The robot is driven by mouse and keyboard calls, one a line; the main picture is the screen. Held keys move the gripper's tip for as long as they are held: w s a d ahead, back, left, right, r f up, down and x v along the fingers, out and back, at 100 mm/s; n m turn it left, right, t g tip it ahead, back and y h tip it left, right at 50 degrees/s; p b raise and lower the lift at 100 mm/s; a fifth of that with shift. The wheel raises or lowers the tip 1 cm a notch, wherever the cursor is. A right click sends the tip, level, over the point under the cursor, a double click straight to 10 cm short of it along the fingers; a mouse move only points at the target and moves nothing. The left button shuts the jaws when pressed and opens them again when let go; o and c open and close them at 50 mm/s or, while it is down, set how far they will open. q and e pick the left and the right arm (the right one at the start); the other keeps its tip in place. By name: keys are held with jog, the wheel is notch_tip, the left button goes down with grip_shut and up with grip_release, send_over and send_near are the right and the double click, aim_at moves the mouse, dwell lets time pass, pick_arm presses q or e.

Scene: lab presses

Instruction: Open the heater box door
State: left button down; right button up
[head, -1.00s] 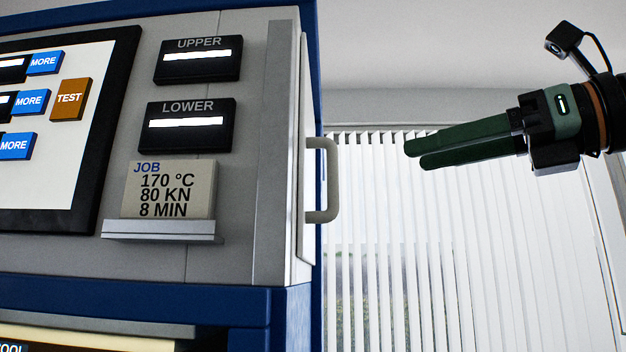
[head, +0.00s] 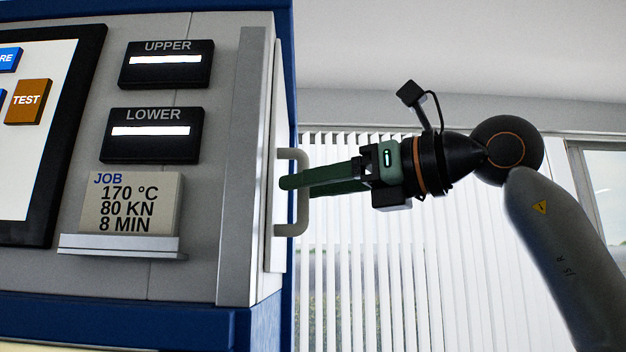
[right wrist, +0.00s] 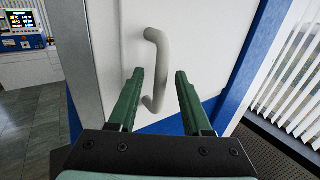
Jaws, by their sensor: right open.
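The heater box door is the pale panel (head: 279,140) on the right side of the grey and blue press; it looks shut. It carries a light grey bar handle (head: 301,194). In the right wrist view the white door (right wrist: 197,50) fills the middle, with the upright handle (right wrist: 161,60) on it. My right gripper (head: 287,183) is open, its green fingertips reaching the handle in the head view. In the right wrist view the fingers (right wrist: 158,75) stand either side of the handle's lower part, which lies closer to the left finger. I cannot tell whether they touch. My left gripper is not in view.
The press front has UPPER (head: 166,65) and LOWER (head: 153,135) displays, a job card (head: 132,203) on a small ledge, and a screen panel at left. White blinds (head: 350,270) hang behind my arm. Another blue machine (right wrist: 22,40) stands far left in the wrist view.

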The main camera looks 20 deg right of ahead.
jog(key=shift+c, duration=0.2)
grip_shut()
dwell(1.2)
